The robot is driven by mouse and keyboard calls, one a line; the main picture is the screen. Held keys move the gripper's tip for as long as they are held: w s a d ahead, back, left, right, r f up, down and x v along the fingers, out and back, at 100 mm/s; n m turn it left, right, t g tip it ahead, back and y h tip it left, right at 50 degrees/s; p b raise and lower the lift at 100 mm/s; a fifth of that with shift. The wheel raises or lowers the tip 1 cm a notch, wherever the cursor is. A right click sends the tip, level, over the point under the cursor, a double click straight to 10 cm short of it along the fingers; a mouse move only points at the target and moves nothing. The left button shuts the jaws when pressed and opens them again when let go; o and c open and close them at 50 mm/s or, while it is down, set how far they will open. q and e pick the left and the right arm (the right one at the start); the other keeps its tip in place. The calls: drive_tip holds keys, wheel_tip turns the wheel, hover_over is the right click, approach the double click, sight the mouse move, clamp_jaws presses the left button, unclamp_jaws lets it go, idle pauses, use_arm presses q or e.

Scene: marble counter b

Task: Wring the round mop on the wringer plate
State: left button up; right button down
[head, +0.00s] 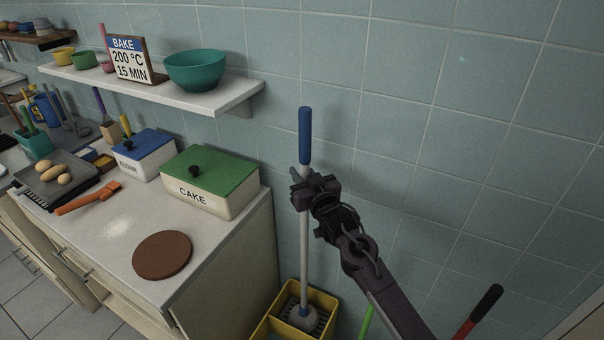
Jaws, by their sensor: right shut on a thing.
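The round mop has a grey pole with a blue grip (305,135) at its top and stands close to upright. Its round grey head (302,317) is low in the yellow bucket (329,305), by the wringer plate. I cannot tell whether the head touches the plate, as it covers much of that spot. My right gripper (305,188) is shut on the mop pole just below the blue grip. My left gripper is not in view.
The counter (215,235) ends left of the bucket. It holds a cake box (210,180), a flour box (143,155) and a brown round board (162,254). A shelf (200,97) juts from the tiled wall. Green and red-black handles (487,302) stand at lower right.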

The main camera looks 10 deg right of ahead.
sight(302, 116)
drive_tip(key=shift+w+r+p, duration=0.15)
drive_tip(key=shift+r+p, duration=6.5)
drive_tip(key=shift+r, duration=1.4)
drive_tip(key=shift+f, duration=0.15)
